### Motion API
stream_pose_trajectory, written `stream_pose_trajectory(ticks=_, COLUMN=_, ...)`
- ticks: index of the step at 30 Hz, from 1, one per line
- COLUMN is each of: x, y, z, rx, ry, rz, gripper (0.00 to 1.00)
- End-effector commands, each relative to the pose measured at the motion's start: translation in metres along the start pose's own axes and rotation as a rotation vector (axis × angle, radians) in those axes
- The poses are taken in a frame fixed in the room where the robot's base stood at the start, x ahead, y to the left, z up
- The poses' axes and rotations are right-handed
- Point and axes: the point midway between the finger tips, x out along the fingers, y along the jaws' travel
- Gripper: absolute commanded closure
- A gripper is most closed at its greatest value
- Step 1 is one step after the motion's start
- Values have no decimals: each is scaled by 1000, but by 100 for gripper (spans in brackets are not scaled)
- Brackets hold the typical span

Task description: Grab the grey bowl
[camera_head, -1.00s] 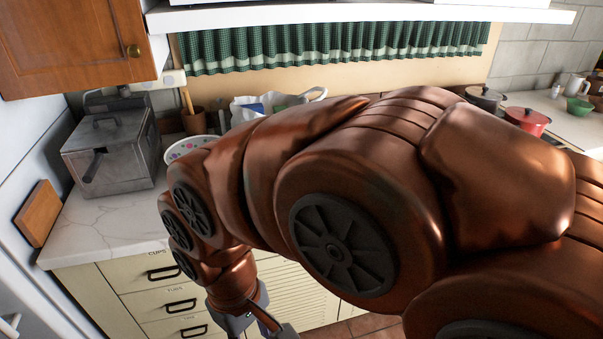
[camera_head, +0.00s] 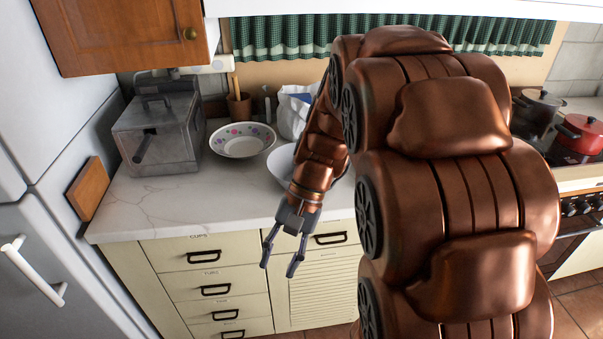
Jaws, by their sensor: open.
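A plain pale grey bowl (camera_head: 279,164) sits on the counter, right of a flower-patterned bowl. My arm crosses in front of it and hides its middle, and I cannot see what is inside it. My gripper (camera_head: 279,269) is open and empty, with its fingers pointing down. It shows below the bowl in the picture, in front of the drawers and the counter's front edge, apart from the bowl.
The white flower-patterned bowl (camera_head: 242,147) stands close to the left of the grey bowl. A metal box-like appliance (camera_head: 156,134) and a wooden board (camera_head: 87,188) are further left. A white bag (camera_head: 293,112) is behind. The counter's front left (camera_head: 190,205) is clear.

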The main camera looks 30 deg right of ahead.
Motion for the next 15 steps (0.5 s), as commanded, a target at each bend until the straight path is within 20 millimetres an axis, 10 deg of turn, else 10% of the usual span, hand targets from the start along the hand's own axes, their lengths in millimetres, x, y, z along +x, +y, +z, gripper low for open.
stream_pose_trajectory(ticks=15, x=-70, y=0, z=-154, rx=407, ry=-127, rz=-509, gripper=59)
